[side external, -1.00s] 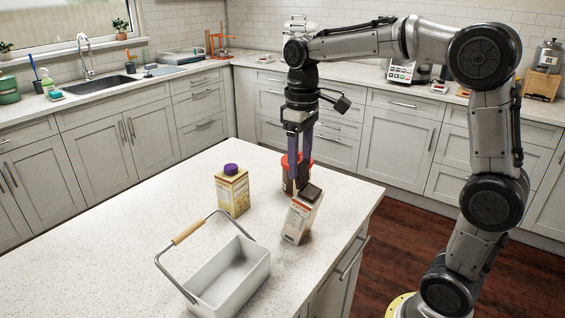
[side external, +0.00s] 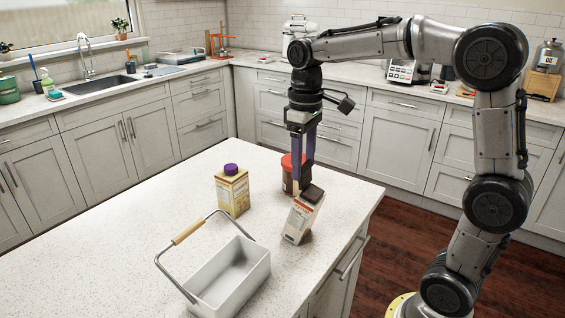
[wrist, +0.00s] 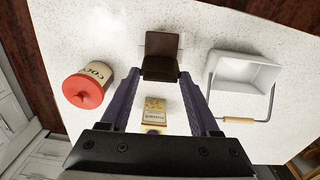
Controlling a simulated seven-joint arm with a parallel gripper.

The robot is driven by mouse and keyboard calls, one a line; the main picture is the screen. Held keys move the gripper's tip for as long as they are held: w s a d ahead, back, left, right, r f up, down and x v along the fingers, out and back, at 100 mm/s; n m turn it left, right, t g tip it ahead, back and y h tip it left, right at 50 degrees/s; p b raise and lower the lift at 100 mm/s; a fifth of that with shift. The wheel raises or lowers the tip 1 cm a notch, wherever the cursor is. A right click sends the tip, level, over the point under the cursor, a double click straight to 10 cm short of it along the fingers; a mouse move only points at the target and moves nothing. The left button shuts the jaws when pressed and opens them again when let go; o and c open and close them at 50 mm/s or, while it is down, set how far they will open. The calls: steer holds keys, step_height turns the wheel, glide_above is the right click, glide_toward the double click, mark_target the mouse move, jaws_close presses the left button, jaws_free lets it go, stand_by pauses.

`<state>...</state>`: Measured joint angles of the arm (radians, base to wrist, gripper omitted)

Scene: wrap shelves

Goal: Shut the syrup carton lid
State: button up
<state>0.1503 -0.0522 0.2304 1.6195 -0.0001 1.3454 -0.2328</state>
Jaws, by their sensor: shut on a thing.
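A white and orange carton (side external: 298,222), which I take to be the syrup carton, stands on the light counter and looks tilted in the side view. Its dark brown lid (side external: 312,194) is at the top; the lid also shows in the wrist view (wrist: 160,50), hiding the carton's body there. My gripper (side external: 302,184) comes down from above, with its purple fingers at the lid. In the wrist view the fingertips (wrist: 160,74) flank the lid's near edge, shut on it. I cannot tell how far the lid is closed.
A red-lidded cocoa tub (side external: 288,178) stands close behind my fingers. A yellow carton with a purple cap (side external: 233,192) stands to the left. A white basket (side external: 250,268) with a raised wooden handle is at the front. The counter's left part (side external: 130,225) is clear.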

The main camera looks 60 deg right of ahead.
mark_target(307, 175)
steer(key=shift+s+r, duration=0.15)
steer(key=shift+s, duration=0.1)
stand_by(0.5)
steer(key=shift+s+f, duration=0.2)
steer(key=shift+s, duration=0.1)
stand_by(0.5)
steer(key=o, duration=0.5)
steer(key=shift+r, duration=0.1)
step_height(307, 175, up, 7)
stand_by(0.9)
